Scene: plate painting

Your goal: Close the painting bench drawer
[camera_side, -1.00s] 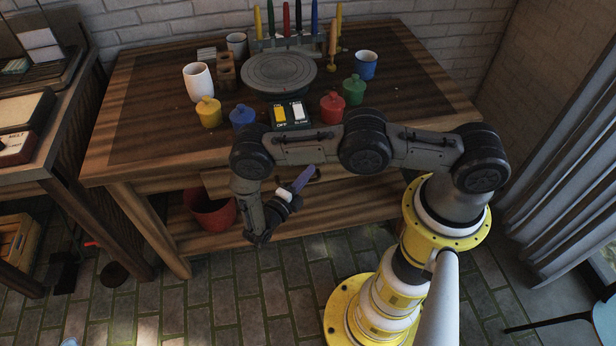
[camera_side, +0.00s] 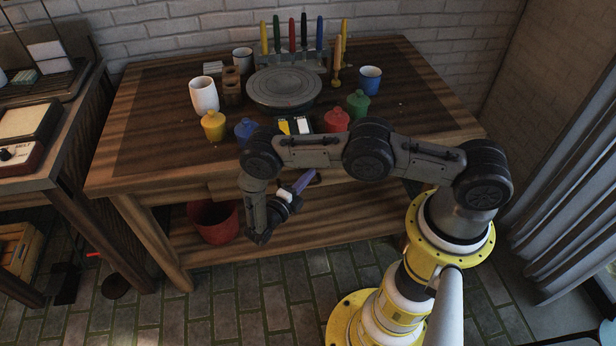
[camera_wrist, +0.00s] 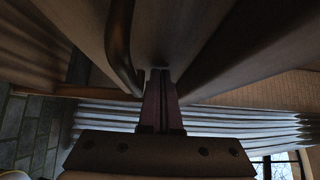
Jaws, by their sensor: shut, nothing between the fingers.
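The painting bench (camera_side: 130,170) is a dark wooden table in the side view. Its drawer front (camera_side: 222,189) shows as a wooden panel below the top, largely hidden behind my arm. How far the drawer stands out cannot be told. My gripper (camera_side: 308,177) is shut and empty, its purple fingers pointing up and right toward the drawer front. In the wrist view, the shut fingertips (camera_wrist: 160,72) are at or very close to a pale wooden surface, likely the drawer front (camera_wrist: 165,30). A dark curved handle (camera_wrist: 121,45) is just left of them. Contact is unclear.
On the bench top stand a grey turntable (camera_side: 284,90), a white cup (camera_side: 204,95), a blue cup (camera_side: 370,79), several coloured paint pots and a tool rack. A red bucket (camera_side: 214,222) sits on the lower shelf. A curtain (camera_side: 560,190) hangs at the right.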

